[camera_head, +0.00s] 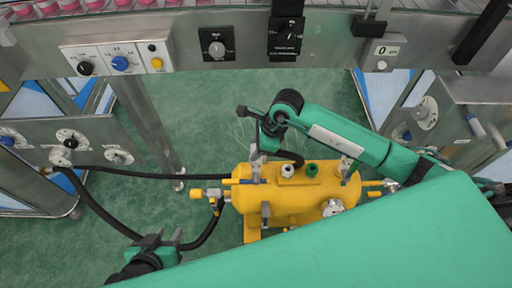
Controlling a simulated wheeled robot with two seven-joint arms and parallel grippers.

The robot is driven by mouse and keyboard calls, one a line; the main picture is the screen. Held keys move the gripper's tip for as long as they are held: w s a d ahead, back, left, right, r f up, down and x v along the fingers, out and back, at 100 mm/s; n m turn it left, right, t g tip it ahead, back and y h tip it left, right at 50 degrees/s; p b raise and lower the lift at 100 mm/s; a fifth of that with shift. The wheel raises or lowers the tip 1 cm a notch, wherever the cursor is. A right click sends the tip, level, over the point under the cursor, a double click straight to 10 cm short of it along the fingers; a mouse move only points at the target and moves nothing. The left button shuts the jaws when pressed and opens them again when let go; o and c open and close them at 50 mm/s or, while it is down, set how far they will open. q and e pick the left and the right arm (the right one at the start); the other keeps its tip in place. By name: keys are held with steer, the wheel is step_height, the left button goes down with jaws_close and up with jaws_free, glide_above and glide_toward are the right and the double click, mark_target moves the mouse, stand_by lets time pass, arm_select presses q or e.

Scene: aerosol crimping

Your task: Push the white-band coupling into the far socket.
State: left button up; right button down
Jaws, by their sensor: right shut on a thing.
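A yellow tank (290,203) stands on the green floor at the middle. Its top carries a white-topped fitting (287,171) and a green-topped fitting (312,169). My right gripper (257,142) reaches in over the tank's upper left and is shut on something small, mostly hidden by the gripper. A short black hose (290,157) curves beside it. I cannot clearly make out a white-band coupling or which opening is the far socket. My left gripper (162,243) is at the lower left, over a black hose (97,207); whether its fingers close on it cannot be told.
A left steel panel (93,131) with knobs and round flanges has black hoses leading toward the tank. A right steel panel (470,100) has another flange. A conveyor frame (250,45) with control boxes crosses the back. My green arm link hides the lower right.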

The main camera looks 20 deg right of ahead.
steer(key=shift+f+b, duration=0.65)
steer(key=shift+b, duration=0.05)
stand_by(1.5)
steer(key=c, duration=1)
jaws_free()
steer(key=shift+r, duration=0.1)
steer(key=p+v, duration=0.1)
steer(key=v, duration=1.1)
steer(key=shift+p, duration=0.3)
